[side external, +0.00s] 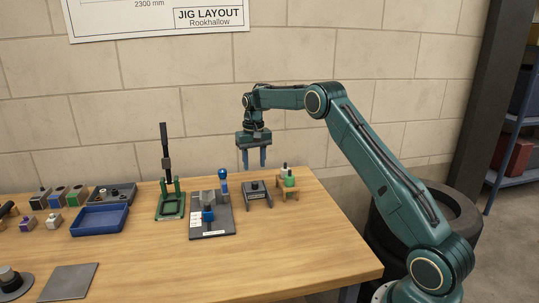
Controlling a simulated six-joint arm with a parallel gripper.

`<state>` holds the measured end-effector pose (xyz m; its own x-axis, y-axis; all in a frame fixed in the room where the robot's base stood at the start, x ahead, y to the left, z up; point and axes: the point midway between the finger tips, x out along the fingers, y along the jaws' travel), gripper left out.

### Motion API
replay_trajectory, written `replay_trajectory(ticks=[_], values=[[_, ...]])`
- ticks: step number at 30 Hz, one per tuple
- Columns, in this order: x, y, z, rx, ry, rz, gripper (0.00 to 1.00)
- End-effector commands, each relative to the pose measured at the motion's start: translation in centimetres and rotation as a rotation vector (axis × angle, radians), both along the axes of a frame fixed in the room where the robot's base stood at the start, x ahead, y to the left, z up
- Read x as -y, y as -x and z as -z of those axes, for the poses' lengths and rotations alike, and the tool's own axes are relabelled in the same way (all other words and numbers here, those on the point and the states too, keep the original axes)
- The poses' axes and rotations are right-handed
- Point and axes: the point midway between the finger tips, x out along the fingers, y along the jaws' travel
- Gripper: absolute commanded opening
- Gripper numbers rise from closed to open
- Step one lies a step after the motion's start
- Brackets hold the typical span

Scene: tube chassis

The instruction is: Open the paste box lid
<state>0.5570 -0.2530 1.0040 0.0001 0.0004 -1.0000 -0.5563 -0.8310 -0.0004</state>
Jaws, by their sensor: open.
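My gripper (254,164) hangs above the back of the table with its two blue fingers pointing down. It is open and nothing shows between the fingers.
A small wooden stand (288,193) with green and white containers is just right of the dark piece. A grey fixture (213,227) with blue parts and a green frame (170,208) with a tall black lever stand left. A blue tray (99,220) lies farther left. The front right tabletop is clear.

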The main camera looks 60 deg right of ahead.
Motion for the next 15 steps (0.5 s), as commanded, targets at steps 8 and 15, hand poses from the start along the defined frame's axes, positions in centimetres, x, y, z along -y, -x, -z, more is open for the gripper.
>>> replay_trajectory(ticks=[8, 15], values=[[0.0, 0.1, 4.3, -0.002, -0.002, 0.0, 0.43], [0.0, 0.0, 6.6, -0.001, -0.001, 0.0, 0.43]])
